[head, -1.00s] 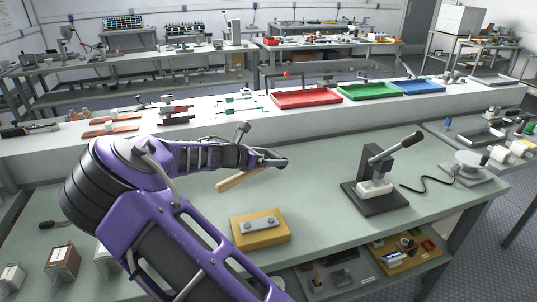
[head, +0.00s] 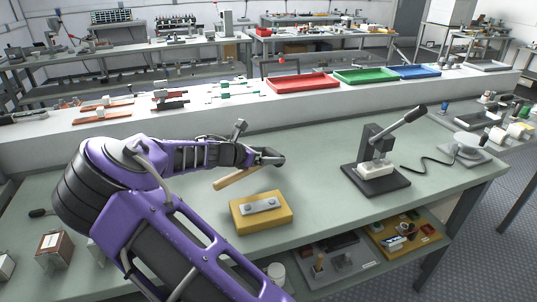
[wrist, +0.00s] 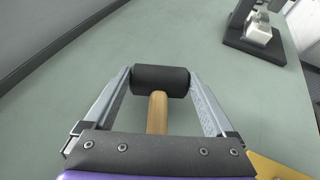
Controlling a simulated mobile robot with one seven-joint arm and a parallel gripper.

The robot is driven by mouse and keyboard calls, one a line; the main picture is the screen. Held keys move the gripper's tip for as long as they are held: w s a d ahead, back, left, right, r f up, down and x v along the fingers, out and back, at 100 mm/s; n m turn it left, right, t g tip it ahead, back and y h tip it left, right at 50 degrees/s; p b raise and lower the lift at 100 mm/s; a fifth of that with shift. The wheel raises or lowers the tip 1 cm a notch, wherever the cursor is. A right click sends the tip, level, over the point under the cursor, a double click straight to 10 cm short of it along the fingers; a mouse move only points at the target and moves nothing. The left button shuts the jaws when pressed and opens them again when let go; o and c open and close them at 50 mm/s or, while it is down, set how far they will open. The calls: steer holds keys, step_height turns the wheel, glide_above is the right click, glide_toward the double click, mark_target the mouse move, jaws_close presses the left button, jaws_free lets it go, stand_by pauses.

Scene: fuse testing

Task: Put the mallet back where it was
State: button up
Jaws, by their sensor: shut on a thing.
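The mallet has a black cylindrical head (wrist: 160,80) and a pale wooden handle (wrist: 157,112). My gripper (wrist: 160,72) is shut on the two ends of the mallet's head, and the handle points back towards the wrist. In the head view, my gripper (head: 268,157) holds the mallet over the green bench, behind the yellow block. The wooden handle (head: 238,178) slants down to the left there. I cannot tell whether the mallet touches the bench.
The yellow block (head: 284,214) with a metal plate stands close in front of the mallet. A lever press (head: 378,165) stands to the right. Red (head: 303,82), green and blue trays sit on the raised shelf behind. The bench between mallet and press is clear.

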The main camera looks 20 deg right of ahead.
steer(key=shift+f+b, duration=0.45)
steer(key=shift+f, duration=0.4)
steer(key=shift+f, duration=0.15)
steer(key=o, duration=1.4)
steer(key=shift+a, duration=0.1)
